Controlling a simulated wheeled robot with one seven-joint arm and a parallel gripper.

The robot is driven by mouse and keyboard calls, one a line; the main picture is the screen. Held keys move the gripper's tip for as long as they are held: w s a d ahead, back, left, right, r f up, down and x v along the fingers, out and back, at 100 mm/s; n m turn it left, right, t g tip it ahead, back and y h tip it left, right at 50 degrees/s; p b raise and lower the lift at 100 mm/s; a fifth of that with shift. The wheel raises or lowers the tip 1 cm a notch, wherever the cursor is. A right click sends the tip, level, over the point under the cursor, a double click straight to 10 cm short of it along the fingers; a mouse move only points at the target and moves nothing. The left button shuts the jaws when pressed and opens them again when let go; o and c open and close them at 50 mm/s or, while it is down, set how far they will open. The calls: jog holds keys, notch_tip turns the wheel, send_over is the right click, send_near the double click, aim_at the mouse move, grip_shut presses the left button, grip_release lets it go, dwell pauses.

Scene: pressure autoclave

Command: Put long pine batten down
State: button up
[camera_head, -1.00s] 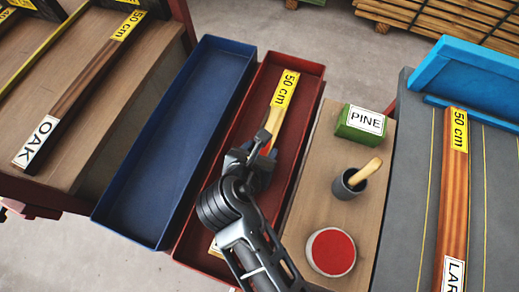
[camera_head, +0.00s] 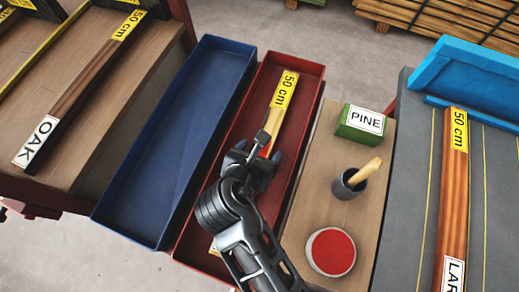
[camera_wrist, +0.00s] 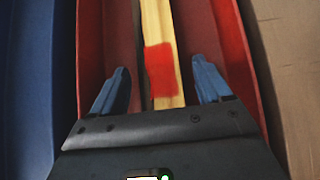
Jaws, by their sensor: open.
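The long pine batten (camera_head: 275,117) lies lengthwise in the red tray (camera_head: 305,139). It is pale wood with a yellow "50 cm" label at its far end and a red painted patch near its middle. In the wrist view the batten (camera_wrist: 157,25) runs between the two blue fingertips and touches neither. My gripper (camera_head: 262,157) is open over the middle of the batten; it also shows in the wrist view (camera_wrist: 160,88). My arm hides the near part of the batten, apart from a bit of yellow label.
An empty blue tray (camera_head: 207,72) stands left of the red one. To the right, a wooden board (camera_head: 311,210) bears a green PINE block (camera_head: 361,123), a dark cup (camera_head: 347,184) with a wooden handle and a red-filled round dish (camera_head: 330,251). A labelled batten (camera_head: 453,200) lies farther right.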

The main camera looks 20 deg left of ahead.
jog(key=v, duration=1.1)
jog(key=shift+s+d+r, duration=0.1)
jog(key=shift+s+r, duration=0.05)
jog(key=shift+s, duration=0.05)
